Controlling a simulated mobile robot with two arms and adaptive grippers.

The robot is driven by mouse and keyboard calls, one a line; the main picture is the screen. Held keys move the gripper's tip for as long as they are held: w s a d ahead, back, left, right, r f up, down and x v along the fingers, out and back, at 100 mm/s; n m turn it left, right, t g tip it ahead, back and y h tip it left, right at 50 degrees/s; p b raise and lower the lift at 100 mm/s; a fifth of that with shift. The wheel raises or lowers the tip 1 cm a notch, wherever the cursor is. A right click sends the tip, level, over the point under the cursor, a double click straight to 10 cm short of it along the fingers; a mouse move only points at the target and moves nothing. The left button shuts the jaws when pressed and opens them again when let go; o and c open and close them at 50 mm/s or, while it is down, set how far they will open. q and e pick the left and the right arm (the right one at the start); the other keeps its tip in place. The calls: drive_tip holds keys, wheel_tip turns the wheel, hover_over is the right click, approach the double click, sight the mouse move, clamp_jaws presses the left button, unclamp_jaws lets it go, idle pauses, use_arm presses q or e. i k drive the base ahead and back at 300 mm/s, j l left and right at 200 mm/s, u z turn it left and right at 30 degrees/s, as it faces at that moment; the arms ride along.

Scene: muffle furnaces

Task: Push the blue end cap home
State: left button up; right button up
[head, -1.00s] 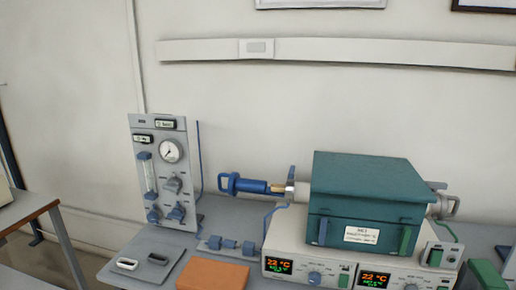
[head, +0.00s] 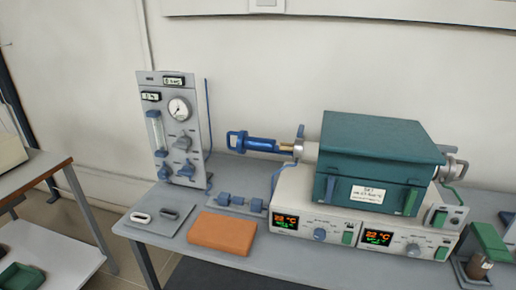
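The blue end cap (head: 262,145) with its loop handle (head: 236,141) sticks out to the left of the tube furnace (head: 375,160). A short brass-coloured section (head: 286,149) shows between the cap and the pale tube end fitting (head: 309,151). A blue upright lever or clamp (head: 299,138) stands at that fitting. The furnace is a green box with a closed lid on a white control base. Neither of my grippers is in view.
A gas panel (head: 177,130) with a gauge stands left of the cap. An orange block (head: 222,233) and a grey tray (head: 143,229) lie at the bench front. Blue fittings (head: 240,202) lie below the cap. A side table (head: 35,185) stands at left, with floor between.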

sight(244, 143)
drive_tip(key=i+j+z, duration=0.25)
drive_tip(key=z, duration=0.2)
drive_tip(key=i+j+z, duration=0.25)
drive_tip(key=z, duration=0.2)
drive_tip(key=j, duration=0.1)
